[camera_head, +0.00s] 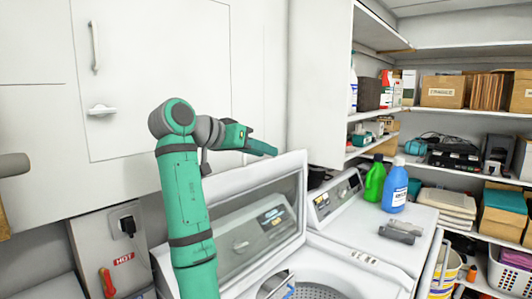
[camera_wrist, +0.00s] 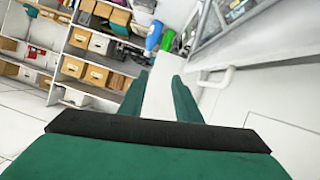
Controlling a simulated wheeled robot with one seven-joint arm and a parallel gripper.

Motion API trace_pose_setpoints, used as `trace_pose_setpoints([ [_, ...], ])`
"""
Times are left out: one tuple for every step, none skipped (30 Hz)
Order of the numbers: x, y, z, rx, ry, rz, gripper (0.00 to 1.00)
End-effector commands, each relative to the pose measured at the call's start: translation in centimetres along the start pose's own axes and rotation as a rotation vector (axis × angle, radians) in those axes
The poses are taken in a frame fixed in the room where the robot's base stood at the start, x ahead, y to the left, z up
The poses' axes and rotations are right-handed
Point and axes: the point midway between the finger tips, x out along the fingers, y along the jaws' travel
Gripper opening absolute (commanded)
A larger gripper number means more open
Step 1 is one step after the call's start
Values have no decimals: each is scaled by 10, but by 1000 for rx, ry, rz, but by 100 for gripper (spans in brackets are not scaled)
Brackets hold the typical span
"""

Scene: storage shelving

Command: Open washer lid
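The washer (camera_head: 345,262) is at the bottom centre of the head view, with its round tub opening partly exposed. Its lid (camera_head: 285,208), a white frame around a glassy panel, stands raised and tilted up at the left of the opening. My green arm covers part of the lid. My gripper (camera_head: 262,147) is above the lid's upper edge, apparently clear of it. In the wrist view, the two fingers (camera_wrist: 160,76) are apart with nothing between them. A framed glassy panel (camera_wrist: 232,22), apparently the lid, shows at the upper right there.
A green bottle (camera_head: 375,180) and a blue bottle (camera_head: 396,190) stand on the white top behind the opening. Shelves (camera_head: 470,112) with boxes fill the right. A white cabinet (camera_head: 150,70) wall is behind my arm. A plugged outlet (camera_head: 126,224) is at lower left.

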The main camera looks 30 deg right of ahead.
Motion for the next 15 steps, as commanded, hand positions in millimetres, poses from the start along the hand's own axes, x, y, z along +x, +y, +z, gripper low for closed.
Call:
trace_pose_setpoints([
  [-4, 0, 0, 0, 1, -1, 30],
  [-5, 0, 0, 0, 1, 0, 30],
  [-8, 0, 0, 1, 2, 0, 30],
  [-9, -1, 0, 1, 2, 0, 30],
  [-11, -1, 0, 1, 2, 0, 30],
  [-14, -1, 0, 1, 2, 0, 30],
  [-16, -1, 0, 1, 2, 0, 30],
  [-17, -1, 0, 0, 2, 0, 30],
  [-20, -2, 0, 0, 1, 0, 30],
  [-22, -2, 0, 0, 1, 0, 30],
  [-24, -2, 0, 0, 1, 0, 30],
  [-26, -2, 0, 0, 1, -1, 30],
  [-28, -2, 0, 0, 1, -1, 30],
  [-29, -2, 0, 0, 1, -1, 30],
  [-32, -2, 0, 0, 2, -1, 30],
])
